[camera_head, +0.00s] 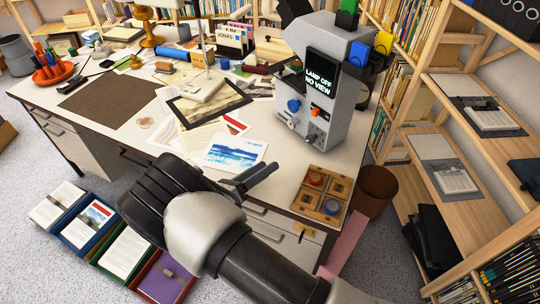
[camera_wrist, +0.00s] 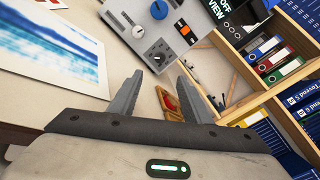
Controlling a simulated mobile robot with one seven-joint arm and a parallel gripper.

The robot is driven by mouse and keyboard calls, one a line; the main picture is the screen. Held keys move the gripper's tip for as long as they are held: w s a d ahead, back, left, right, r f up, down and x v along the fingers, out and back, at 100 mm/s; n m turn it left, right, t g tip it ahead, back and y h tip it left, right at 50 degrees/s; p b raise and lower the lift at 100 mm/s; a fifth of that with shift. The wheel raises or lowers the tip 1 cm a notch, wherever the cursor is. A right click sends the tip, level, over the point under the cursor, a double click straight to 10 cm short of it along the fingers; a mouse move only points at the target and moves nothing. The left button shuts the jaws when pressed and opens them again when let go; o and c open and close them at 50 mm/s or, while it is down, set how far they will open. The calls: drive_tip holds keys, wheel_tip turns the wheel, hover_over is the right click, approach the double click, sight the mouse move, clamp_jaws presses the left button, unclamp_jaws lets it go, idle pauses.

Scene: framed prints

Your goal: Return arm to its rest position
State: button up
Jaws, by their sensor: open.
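My gripper (camera_head: 253,179) is in front of the desk's near edge in the head view, by a print with blue and white bands (camera_head: 234,152). In the wrist view its two fingers (camera_wrist: 160,78) stand apart with nothing between them. The same print shows at the upper left of the wrist view (camera_wrist: 50,48). My dark arm comes in from the bottom of the head view and hides part of the desk front.
A grey machine (camera_head: 322,95) reading "LAMP OFF NO VIEW" stands on the desk (camera_head: 185,130). A wooden tray (camera_head: 322,195) with small round items sits at the desk's right corner. Open-topped boxes (camera_head: 122,254) lie on the floor. Wooden shelves (camera_head: 460,150) stand right.

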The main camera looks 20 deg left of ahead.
drive_tip(key=w+d+r+m+g+h, duration=0.35)
drive_tip(key=d+r+m+g, duration=0.6)
drive_tip(key=d, duration=0.45)
drive_tip(key=s+d+r+m+g+y, duration=0.4)
drive_tip(key=d+r+m, duration=0.6)
drive_tip(key=d+m, duration=0.25)
drive_tip(key=s+d+r+m+t+y, duration=0.2)
drive_tip(key=s+d+r+m+y, duration=0.25)
drive_tip(key=s+m, duration=0.3)
drive_tip(key=s+d+r+m+t+y, duration=0.2)
drive_tip(key=s+d+r+m+y, duration=0.1)
drive_tip(key=s+d+r+m, duration=0.5)
wheel_tip(320, 180, up, 13)
drive_tip(key=a+m+p, duration=0.1)
drive_tip(key=a+p, duration=0.1)
drive_tip(key=p, duration=1.3)
drive_tip(key=shift+w+a, duration=0.15)
drive_tip(key=shift+w, duration=0.25)
